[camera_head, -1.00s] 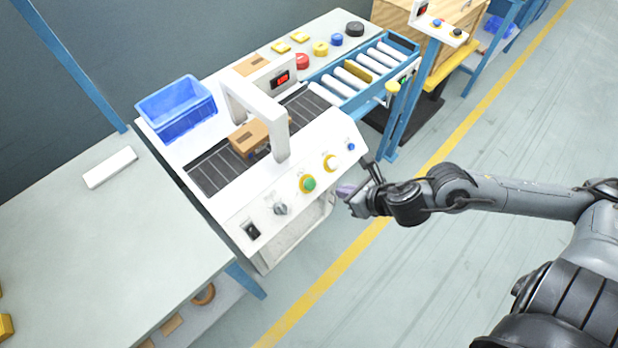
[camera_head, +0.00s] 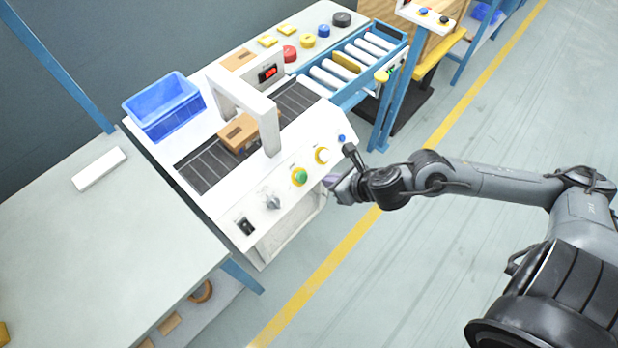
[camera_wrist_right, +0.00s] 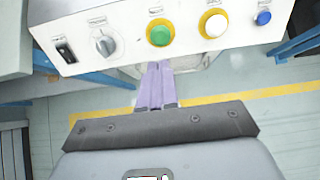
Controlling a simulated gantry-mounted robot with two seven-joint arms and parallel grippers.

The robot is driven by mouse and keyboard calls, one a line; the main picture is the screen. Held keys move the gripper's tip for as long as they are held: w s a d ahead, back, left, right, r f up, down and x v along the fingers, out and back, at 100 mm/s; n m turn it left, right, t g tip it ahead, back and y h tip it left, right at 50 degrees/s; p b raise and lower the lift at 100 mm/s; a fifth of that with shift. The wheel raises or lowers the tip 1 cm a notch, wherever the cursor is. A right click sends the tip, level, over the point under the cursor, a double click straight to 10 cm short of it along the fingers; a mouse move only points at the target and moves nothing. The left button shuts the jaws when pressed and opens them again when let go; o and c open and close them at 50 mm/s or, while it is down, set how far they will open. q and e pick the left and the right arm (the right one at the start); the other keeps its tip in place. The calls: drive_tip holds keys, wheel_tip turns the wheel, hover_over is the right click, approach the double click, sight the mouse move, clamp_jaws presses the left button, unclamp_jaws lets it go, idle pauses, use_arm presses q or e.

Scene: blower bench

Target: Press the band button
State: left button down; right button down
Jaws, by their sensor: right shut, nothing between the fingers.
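A white control panel (camera_head: 285,190) slopes along the front of the bench machine. It carries a green button (camera_head: 299,176) in a yellow ring, a white button (camera_head: 321,155) in a yellow ring, a small blue button (camera_head: 342,138), a grey knob (camera_head: 272,202) and a black rocker switch (camera_head: 246,226). I cannot read which label says band. My right gripper (camera_head: 332,181) is shut and empty just off the panel's front edge. In the right wrist view its purple fingers (camera_wrist_right: 156,75) point at the panel, below the green button (camera_wrist_right: 159,35), apart from every button. My left gripper is not in view.
A white arch (camera_head: 262,115) spans the dark belt, with a brown box (camera_head: 238,133) beneath it. A blue bin (camera_head: 165,107) stands behind left. A roller conveyor (camera_head: 345,70) and a blue post (camera_head: 395,100) are to the right. The floor in front is open.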

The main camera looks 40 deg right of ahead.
sight(303, 177)
drive_tip(key=b+x, duration=0.2)
drive_tip(key=x, duration=0.9)
drive_tip(key=shift+b, duration=0.3)
